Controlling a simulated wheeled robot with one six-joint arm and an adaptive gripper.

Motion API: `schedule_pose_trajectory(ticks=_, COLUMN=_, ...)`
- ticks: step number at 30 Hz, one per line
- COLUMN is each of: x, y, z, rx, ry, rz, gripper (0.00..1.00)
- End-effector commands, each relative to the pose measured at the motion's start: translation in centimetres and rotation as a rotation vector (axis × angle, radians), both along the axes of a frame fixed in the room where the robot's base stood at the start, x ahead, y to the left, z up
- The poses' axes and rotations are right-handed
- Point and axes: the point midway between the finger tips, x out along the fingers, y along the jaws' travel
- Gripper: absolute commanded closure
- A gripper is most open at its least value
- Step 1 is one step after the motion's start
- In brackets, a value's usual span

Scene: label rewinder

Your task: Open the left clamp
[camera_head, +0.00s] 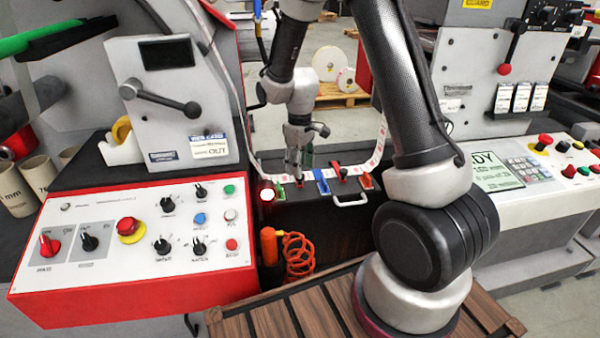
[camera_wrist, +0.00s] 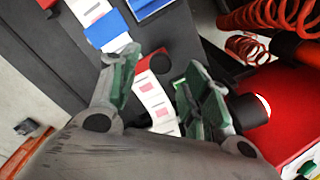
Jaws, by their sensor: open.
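The left clamp shows in the wrist view as a red piece with a dark round knob (camera_wrist: 160,63), beside the white label strip (camera_wrist: 154,97). In the head view my gripper (camera_head: 297,172) is over the left end of the dark splice table and hides most of this clamp. My gripper (camera_wrist: 155,90) is open, with green-padded fingers on either side of the strip and the red piece. I cannot tell whether the fingers touch the clamp. A second red clamp lever (camera_head: 338,169) stands further right, near a blue plate (camera_head: 322,182).
A white handle (camera_head: 350,200) is at the table's front. An orange coiled hose (camera_head: 298,255) hangs below. The red-edged control panel (camera_head: 135,250) is at left.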

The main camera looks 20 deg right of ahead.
Motion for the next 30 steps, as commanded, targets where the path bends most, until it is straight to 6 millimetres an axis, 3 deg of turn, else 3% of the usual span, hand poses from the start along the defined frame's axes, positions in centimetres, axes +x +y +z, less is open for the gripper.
schedule_pose_trajectory(ticks=6, x=-0.1, y=0.0, z=-2.7, rx=0.000, ry=0.002, rz=-0.001, gripper=0.53)
schedule_pose_trajectory(ticks=16, x=0.0, y=0.0, z=-3.2, rx=0.000, ry=0.000, rz=-0.001, gripper=0.53)
schedule_pose_trajectory(ticks=24, x=0.0, y=0.0, z=-3.1, rx=0.000, ry=0.000, rz=-0.002, gripper=1.00)
schedule_pose_trajectory(ticks=30, x=0.0, y=0.0, z=-3.1, rx=0.000, ry=0.001, rz=-0.002, gripper=1.00)
